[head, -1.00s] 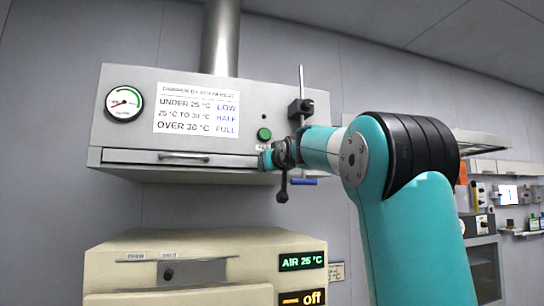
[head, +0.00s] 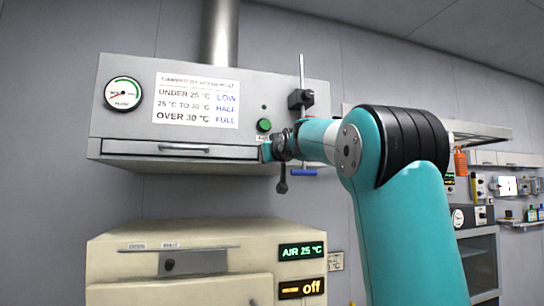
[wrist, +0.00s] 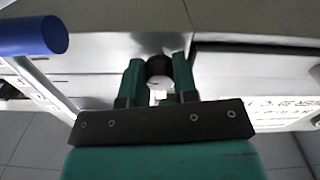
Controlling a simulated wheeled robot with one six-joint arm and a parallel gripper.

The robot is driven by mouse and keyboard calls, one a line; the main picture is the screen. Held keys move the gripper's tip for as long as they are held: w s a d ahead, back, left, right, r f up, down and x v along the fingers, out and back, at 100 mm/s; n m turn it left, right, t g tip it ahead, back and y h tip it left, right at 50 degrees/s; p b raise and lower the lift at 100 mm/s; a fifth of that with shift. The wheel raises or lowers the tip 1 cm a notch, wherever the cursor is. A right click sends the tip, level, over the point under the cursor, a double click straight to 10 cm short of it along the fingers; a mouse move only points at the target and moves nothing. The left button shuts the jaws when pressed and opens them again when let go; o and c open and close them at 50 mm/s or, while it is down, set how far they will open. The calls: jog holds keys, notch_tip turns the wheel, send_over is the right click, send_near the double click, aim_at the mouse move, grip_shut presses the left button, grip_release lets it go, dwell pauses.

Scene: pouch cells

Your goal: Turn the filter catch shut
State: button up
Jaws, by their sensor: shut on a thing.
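The filter drawer (head: 135,148) is the long flat front with a bar handle along the lower edge of the grey hood (head: 255,95). My gripper (head: 265,151) is at the right end of that front, below the green button. In the wrist view, my gripper (wrist: 158,80) has its two green fingers shut on a small dark round knob with a pale face (wrist: 160,68), which looks like the filter catch. The knob sits near the seam beside the drawer. In the head view the catch is hidden by my gripper, and its turned angle cannot be told.
A blue handle (head: 303,172) hangs under the hood just right of my gripper; it also shows in the wrist view (wrist: 30,37). A black clamp on a rod (head: 301,98) stands above. A cream cabinet (head: 120,260) is below, with free space between.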

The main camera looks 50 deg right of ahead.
jog(key=n+b, duration=0.2)
jog(key=n, duration=0.1)
jog(key=shift+f, duration=0.15)
jog(key=n+b, duration=0.2)
jog(key=n, duration=0.3)
jog(key=shift+n, duration=0.4)
jog(key=n+b, duration=0.2)
jog(key=n, duration=0.2)
jog(key=shift+n, duration=0.3)
jog(key=shift+n+b, duration=0.4)
jog(key=shift+n, duration=1.8)
jog(key=o, duration=0.9)
jog(key=b+v, duration=0.6)
jog(key=v, duration=1.1)
jog(key=shift+s+a+b, duration=0.1)
jog(key=shift+a+b, duration=0.1)
jog(key=shift+b, duration=0.1)
